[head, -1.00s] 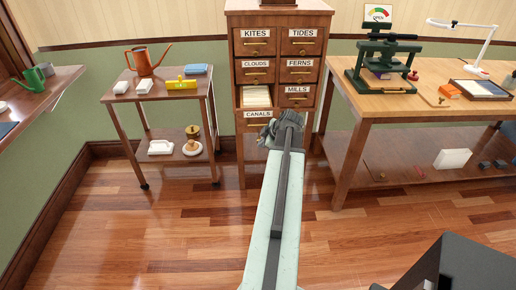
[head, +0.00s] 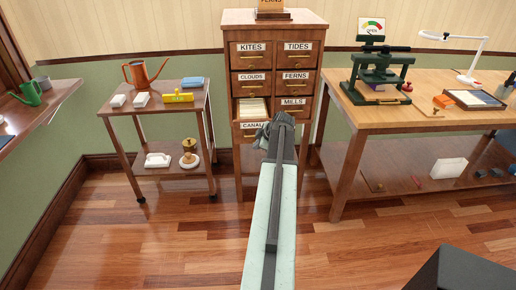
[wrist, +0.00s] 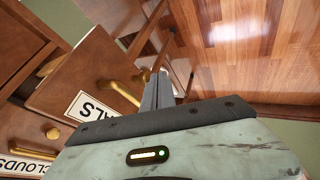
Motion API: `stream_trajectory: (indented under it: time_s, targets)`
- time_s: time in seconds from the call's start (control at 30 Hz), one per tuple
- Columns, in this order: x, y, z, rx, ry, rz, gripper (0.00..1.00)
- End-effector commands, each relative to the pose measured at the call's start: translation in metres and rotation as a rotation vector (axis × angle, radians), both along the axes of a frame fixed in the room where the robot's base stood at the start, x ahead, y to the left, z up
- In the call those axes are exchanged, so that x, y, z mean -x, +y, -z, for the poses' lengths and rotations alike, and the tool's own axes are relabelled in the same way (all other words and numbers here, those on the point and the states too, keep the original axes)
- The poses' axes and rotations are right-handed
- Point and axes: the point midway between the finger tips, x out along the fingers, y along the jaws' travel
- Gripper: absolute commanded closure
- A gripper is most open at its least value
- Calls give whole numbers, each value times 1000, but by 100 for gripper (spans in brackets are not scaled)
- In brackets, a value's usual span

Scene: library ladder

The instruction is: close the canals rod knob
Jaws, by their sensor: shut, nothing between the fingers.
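The drawer labelled CANALS (head: 250,124) is at the lower left of the wooden card cabinet (head: 272,19) and stands out from it, with pale cards (head: 252,107) showing inside. In the wrist view its label (wrist: 92,107) and long brass pull (wrist: 125,94) show left of my fingers. A small brass knob end (wrist: 142,77) shows close to the fingertips; I cannot tell whether it belongs to the rod, or whether they touch. My gripper (wrist: 160,76) is shut and empty beside the drawer front. In the head view my gripper (head: 275,126) hides part of the drawer front.
A small cart (head: 158,106) with a watering can stands left of the cabinet. A workbench (head: 365,118) with a green press (head: 382,72) stands at the right. The wooden floor (head: 190,235) in front is clear. The CLOUDS drawer (wrist: 28,165) shows at the wrist view's lower left.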

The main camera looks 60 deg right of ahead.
Motion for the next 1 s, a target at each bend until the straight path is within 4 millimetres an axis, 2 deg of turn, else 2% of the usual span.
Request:
stream_trajectory:
  time_s: [0.27, 0.47, 0.5, 0.7, 0.83, 1.0]
  targets:
    - [3, 9, 0, 0, 1, -1, 100]
    - [15, 43, 2, 0, 0, -5, 100]
    - [22, 41, -18, 0, -1, -1, 100]
    - [54, 50, -64, -1, 0, 1, 100]
    - [67, 54, -79, 0, 0, 0, 100]
    - [72, 55, -79, 0, -1, -1, 100]
